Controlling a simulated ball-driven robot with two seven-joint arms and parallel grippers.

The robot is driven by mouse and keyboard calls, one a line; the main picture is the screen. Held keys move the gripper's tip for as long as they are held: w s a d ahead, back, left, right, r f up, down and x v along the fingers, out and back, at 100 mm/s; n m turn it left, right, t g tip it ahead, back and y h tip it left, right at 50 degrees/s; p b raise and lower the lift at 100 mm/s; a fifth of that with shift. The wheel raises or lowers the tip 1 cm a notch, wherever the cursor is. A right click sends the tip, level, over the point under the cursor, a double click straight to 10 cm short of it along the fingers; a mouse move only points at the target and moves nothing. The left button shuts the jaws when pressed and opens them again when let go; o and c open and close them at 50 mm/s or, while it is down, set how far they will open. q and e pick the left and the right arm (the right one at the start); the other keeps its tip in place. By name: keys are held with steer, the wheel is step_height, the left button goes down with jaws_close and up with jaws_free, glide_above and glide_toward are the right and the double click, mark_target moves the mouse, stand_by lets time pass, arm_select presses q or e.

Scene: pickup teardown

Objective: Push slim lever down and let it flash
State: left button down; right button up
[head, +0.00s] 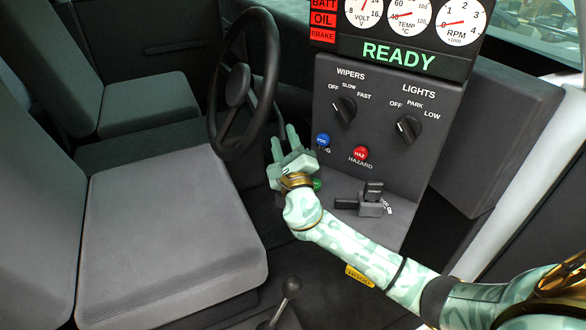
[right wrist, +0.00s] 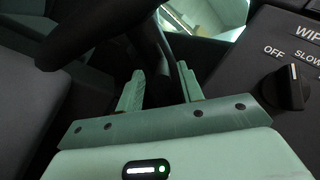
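My right gripper (head: 284,142) is open beside the right side of the steering wheel (head: 238,85), left of the dark panel. Its two fingers also show apart in the right wrist view (right wrist: 160,85), with nothing clearly held. A thin dark stalk (head: 279,116) shows by the wheel rim just above the fingertips; I cannot tell whether it touches them. In the right wrist view, a dark bar (right wrist: 160,48) lies beyond the fingers, partly hidden by the wheel rim. No lever is labelled slim. My left gripper is out of view.
The panel (head: 345,150) carries a wiper knob (head: 344,111), lights knob (head: 409,129), blue button (head: 323,140) and red hazard button (head: 361,153). A small lever block (head: 371,208) sits low, close to my right forearm. A round-knobbed floor lever (head: 291,287) stands below. The display reads READY.

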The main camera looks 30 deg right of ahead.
steer(key=v, duration=1.4)
steer(key=shift+s, duration=0.25)
steer(key=shift+f, duration=0.1)
stand_by(1.7)
